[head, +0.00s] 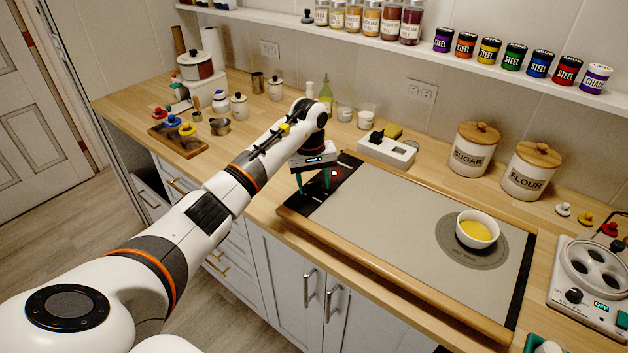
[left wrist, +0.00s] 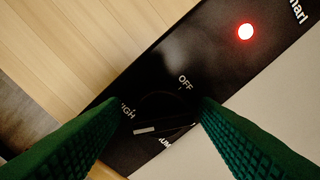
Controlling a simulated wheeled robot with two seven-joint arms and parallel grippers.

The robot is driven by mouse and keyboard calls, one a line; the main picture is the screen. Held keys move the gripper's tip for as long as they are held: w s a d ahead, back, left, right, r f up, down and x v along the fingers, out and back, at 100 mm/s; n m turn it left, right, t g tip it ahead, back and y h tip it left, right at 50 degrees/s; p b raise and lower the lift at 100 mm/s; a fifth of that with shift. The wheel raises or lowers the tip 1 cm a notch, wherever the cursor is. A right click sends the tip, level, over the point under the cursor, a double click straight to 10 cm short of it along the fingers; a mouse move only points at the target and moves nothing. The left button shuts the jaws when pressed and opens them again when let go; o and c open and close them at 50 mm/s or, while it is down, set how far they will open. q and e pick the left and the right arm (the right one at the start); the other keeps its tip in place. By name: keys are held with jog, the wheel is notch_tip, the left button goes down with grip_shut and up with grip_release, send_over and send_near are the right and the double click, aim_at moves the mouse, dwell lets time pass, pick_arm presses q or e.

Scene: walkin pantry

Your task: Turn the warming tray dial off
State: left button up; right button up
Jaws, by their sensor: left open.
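The warming tray (head: 400,220) has a grey top, a wooden frame and black end strips, and lies on the counter. Its black dial (left wrist: 168,118) shows in the left wrist view, dark against the black strip. A white pointer mark on it points left, near the partly hidden HIGH label and away from the OFF label (left wrist: 185,82). A red light (left wrist: 245,31) glows on the strip. My left gripper (head: 314,188) is open above the strip. Its green fingers (left wrist: 158,118) stand on either side of the dial; contact cannot be told. My right gripper is not in view.
A bowl of yellow food (head: 478,229) stands on the tray's right part. Sugar (head: 475,148) and flour (head: 531,171) canisters stand at the back, and an appliance with a lit OFF display (head: 592,285) at the right.

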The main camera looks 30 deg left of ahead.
pick_arm(q)
jog(key=c, duration=0.9)
jog(key=shift+c, duration=0.2)
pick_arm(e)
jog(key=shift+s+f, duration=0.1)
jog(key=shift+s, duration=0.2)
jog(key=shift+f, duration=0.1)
